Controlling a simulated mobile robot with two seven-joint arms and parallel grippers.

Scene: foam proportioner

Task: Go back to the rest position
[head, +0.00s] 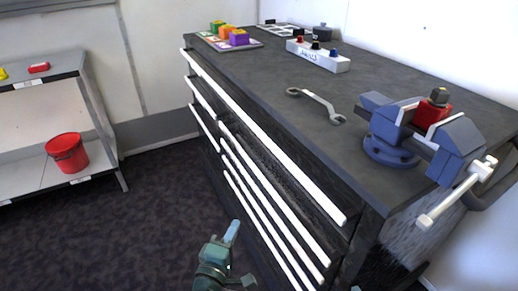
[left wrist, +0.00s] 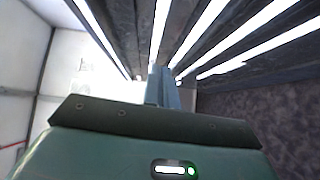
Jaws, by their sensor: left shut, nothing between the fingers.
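My left gripper (head: 232,232) is low in the head view, in front of the drawer side of the dark workbench (head: 250,75). Its fingers are shut and empty, pointing up. In the left wrist view the shut fingers (left wrist: 163,85) point toward the drawer fronts with their long white handles. The gripper appears apart from the cabinet, though the exact gap is hard to tell. My right gripper cannot be made out; only a small dark piece shows at the bottom edge of the head view.
On the bench are a blue vise (head: 385,140) with a red part (head: 430,115), a wrench (head: 318,102), a white block with knobs (head: 318,58), and a tray with coloured blocks (head: 230,40). A shelf (head: 85,110) with a red bucket (head: 67,152) stands left. The floor between is clear.

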